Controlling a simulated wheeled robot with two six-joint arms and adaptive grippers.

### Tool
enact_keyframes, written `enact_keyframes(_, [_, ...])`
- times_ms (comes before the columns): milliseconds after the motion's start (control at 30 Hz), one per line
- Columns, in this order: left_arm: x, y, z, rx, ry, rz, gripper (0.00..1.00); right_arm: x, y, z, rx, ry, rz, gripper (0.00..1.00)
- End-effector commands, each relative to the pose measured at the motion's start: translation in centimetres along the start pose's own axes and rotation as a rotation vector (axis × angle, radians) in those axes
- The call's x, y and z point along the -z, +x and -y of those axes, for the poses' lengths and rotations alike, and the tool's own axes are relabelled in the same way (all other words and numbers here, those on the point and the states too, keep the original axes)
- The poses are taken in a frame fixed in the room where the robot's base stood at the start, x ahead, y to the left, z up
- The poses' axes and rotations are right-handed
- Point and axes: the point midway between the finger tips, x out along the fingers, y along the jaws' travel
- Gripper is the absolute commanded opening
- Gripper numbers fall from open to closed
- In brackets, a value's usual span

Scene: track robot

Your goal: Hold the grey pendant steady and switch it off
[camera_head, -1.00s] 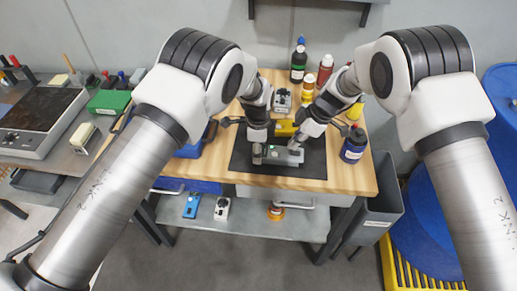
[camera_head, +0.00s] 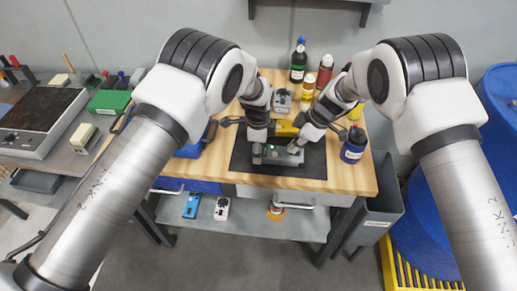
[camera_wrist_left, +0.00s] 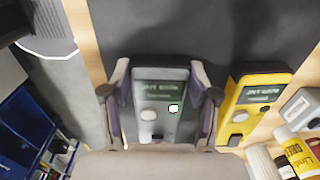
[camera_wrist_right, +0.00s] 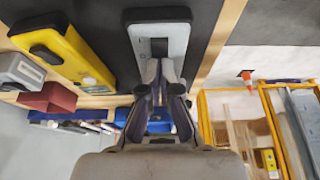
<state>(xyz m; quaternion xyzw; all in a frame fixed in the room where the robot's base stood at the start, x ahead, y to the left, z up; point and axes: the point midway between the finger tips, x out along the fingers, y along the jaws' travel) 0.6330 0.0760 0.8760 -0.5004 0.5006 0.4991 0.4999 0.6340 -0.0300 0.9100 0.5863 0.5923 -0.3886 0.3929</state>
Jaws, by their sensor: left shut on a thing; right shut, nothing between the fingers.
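The grey pendant (camera_head: 285,156) lies on the dark mat on the workbench. My left gripper (camera_head: 257,158) is shut on its left part. In the left wrist view my left gripper's fingers (camera_wrist_left: 161,115) flank the grey pendant (camera_wrist_left: 158,92), with a small dark label, a round button and a bright lit spot between them. My right gripper (camera_head: 294,149) is shut and empty at the pendant's right part. In the right wrist view my right gripper's closed fingertips (camera_wrist_right: 160,88) cover part of the grey pendant (camera_wrist_right: 174,37), near a dark slot; I cannot tell whether they touch.
A yellow pendant (camera_head: 285,128) lies just behind the grey one; it also shows in the left wrist view (camera_wrist_left: 249,106). Another grey device (camera_head: 282,100) stands further back. Bottles (camera_head: 299,62) line the back right, and a blue bottle (camera_head: 354,146) stands at the right edge.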

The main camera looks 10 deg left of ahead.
Motion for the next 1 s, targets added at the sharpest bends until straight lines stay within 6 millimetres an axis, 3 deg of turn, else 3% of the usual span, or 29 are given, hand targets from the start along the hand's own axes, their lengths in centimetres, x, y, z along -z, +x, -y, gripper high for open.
enact_keyframes(367, [0.0, 0.1, -0.1, -0.003, 0.0, 0.001, 0.04, -0.1, 0.1, 0.0, 0.0, 0.0, 0.0, 0.0])
enact_keyframes(800, [0.0, 0.1, -0.1, -0.003, 0.0, 0.001, 0.04, 1.9, -4.6, 0.0, -0.001, 0.0, 0.0, 0.0])
enact_keyframes(1000, [0.0, 0.1, -0.1, -0.003, 0.0, 0.001, 0.04, 2.2, -5.3, 0.0, 0.001, 0.0, 0.0, 0.0])
